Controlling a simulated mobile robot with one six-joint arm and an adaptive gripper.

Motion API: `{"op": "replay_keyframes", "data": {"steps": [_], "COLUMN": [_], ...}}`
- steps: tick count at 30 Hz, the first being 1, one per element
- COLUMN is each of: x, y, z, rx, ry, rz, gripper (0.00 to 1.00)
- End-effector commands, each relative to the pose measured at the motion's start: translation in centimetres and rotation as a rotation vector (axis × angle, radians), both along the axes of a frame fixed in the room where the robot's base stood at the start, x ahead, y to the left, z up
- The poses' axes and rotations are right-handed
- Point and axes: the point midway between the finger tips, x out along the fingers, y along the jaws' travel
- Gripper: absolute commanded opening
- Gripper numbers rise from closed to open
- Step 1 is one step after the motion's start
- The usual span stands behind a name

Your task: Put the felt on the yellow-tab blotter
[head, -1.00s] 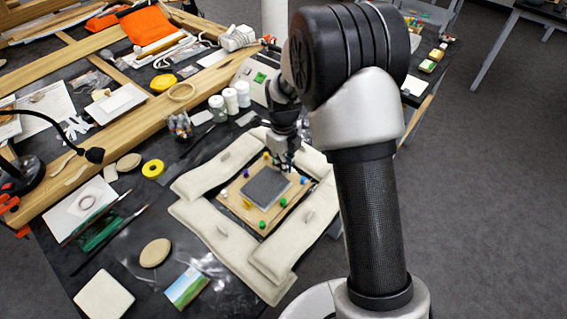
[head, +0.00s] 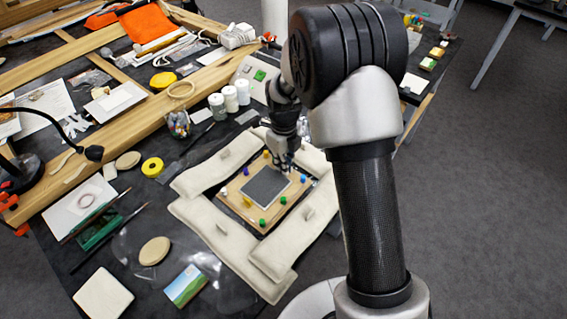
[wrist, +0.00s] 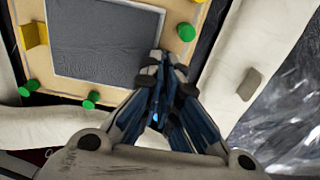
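A flat grey square (head: 265,185) lies on a wooden board (head: 246,205) with several coloured pegs or tabs. The square (wrist: 95,45) has a fine surface texture in the wrist view; I cannot tell whether it is the felt. A yellow tab (wrist: 33,34) stands at the board's left in that view. Cream pads (head: 215,232) surround the board; I cannot tell which thing is the yellow-tab blotter. My gripper (wrist: 166,75) is over the board's edge, beside a corner of the grey square. Its fingers look brought together, with nothing clearly seen between them. The head view shows it at the square's far side (head: 283,163).
White bottles (head: 230,98) and a pot of small coloured items (head: 178,123) stand beyond the pads.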

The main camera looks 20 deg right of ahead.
Motion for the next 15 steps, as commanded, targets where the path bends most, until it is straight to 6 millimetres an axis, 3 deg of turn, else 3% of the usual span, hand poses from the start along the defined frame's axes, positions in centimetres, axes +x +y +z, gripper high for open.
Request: {"op": "replay_keyframes", "data": {"steps": [2, 12, 15], "x": [0.0, 0.01, 0.01], "y": [0.0, 0.01, 0.0], "z": [0.01, 0.02, 0.02], "rx": [0.0, 0.0, 0.0], "ry": [0.0, 0.0, 0.0], "rz": [0.0, 0.0, 0.0], "gripper": [0.0, 0.25, 0.28]}}
